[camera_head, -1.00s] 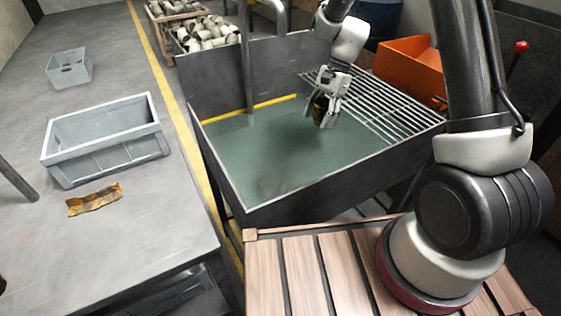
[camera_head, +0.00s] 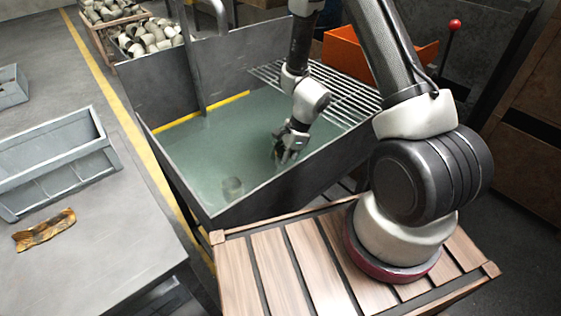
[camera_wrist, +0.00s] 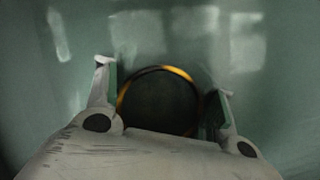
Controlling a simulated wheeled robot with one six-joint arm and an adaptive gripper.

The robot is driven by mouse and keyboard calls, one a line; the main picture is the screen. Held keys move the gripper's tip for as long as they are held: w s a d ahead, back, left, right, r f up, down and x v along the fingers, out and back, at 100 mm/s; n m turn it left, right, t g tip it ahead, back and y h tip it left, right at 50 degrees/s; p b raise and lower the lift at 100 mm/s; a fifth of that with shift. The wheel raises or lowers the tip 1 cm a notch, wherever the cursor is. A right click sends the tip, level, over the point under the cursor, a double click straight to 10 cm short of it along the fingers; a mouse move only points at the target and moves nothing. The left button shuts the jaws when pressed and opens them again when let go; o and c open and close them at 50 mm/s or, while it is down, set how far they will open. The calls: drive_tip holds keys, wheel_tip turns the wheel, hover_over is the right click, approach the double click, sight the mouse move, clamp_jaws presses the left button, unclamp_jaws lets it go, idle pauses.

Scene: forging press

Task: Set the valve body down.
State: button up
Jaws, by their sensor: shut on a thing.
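The valve body (camera_wrist: 160,105) shows in the wrist view as a dark round piece with a partly orange rim. It sits between the two fingers of my gripper (camera_head: 284,156), which is shut on it. In the head view my gripper points down over the green liquid of the quench tank (camera_head: 180,183), near its right front wall. The valve body is hardly visible there, dark against the fingers. I cannot tell whether it touches the liquid or the tank floor.
A metal grating (camera_head: 335,92) covers the tank's back right. An orange bin (camera_head: 350,48) stands behind it. A grey crate (camera_head: 60,165) and a brown scrap (camera_head: 44,231) are on the left table.

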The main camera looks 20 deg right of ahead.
drive_tip(key=shift+f, duration=0.2)
drive_tip(key=o, duration=1.3)
drive_tip(key=s+d+r+n+t, duration=0.1)
drive_tip(key=d+r+n, duration=0.2)
drive_tip(key=r, duration=0.9)
drive_tip(key=s+d+r+n, duration=0.15)
drive_tip(key=d+r, duration=0.25)
drive_tip(key=r, duration=0.7)
drive_tip(key=s+d+r+n+t+h, duration=0.1)
drive_tip(key=s+d+r+n, duration=0.2)
drive_tip(key=s+r+n, duration=0.1)
drive_tip(key=s+d+r+n+t+h, duration=0.1)
drive_tip(key=s+d+r+n+h, duration=0.1)
drive_tip(key=s+r+n, duration=0.3)
drive_tip(key=s+d+r+n+t+h, duration=0.1)
drive_tip(key=s+d+r+n, duration=0.3)
drive_tip(key=s+r, duration=0.4)
drive_tip(key=shift+r+n, duration=0.2)
drive_tip(key=shift+n, duration=0.05)
